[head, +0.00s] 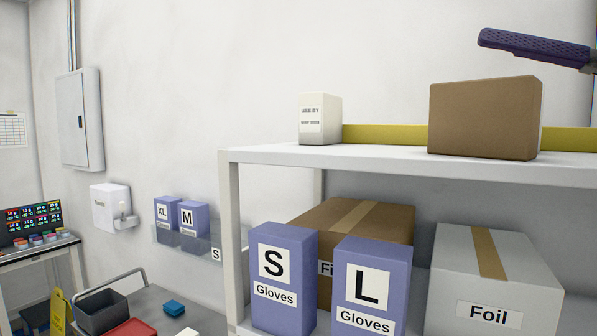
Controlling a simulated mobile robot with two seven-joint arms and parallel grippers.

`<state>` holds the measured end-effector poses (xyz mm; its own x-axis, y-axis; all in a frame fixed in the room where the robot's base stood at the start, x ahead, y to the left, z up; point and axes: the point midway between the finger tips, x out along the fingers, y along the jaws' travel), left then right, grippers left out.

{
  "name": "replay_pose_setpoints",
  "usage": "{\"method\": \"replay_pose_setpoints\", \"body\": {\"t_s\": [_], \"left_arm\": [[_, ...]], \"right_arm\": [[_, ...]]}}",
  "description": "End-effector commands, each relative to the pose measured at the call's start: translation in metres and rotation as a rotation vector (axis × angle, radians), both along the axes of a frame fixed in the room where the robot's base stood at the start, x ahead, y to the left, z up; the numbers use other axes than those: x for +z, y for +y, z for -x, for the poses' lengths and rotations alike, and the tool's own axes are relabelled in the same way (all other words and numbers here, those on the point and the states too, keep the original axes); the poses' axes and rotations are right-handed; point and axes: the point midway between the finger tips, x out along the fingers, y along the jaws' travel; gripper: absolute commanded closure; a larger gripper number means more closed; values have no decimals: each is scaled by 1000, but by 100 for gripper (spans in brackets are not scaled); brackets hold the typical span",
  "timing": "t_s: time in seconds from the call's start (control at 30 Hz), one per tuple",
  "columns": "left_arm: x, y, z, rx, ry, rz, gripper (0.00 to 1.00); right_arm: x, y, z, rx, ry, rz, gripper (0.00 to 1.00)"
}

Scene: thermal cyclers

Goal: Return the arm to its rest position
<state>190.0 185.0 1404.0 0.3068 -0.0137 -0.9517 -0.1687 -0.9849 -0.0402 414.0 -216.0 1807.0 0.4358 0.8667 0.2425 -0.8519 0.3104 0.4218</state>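A purple, textured, finger-like part comes in from the right edge at the top of the head view. It appears to belong to my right gripper (535,48). It is above the brown box on the top shelf, apart from it in the picture. Whether the gripper is open or shut, or holds anything, cannot be seen. My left gripper and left arm are out of view.
A white shelf unit (235,154) holds a brown box (480,118), a small white box (318,120), purple glove boxes (283,275) and a Foil box (495,270). A cart with a grey bin (100,312) stands lower left. Wall glove boxes (194,220) hang behind it.

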Motion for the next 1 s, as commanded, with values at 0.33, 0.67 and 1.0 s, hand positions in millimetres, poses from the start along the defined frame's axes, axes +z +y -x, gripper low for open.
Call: {"method": "replay_pose_setpoints", "body": {"t_s": [0.33,0.67,1.0], "left_arm": [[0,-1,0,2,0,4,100],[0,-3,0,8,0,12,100],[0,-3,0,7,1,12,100]], "right_arm": [[-2,47,-7,101,66,-326,0],[-49,5,-45,-192,453,-759,0],[-241,-59,-5,-837,1163,-1338,0]]}}
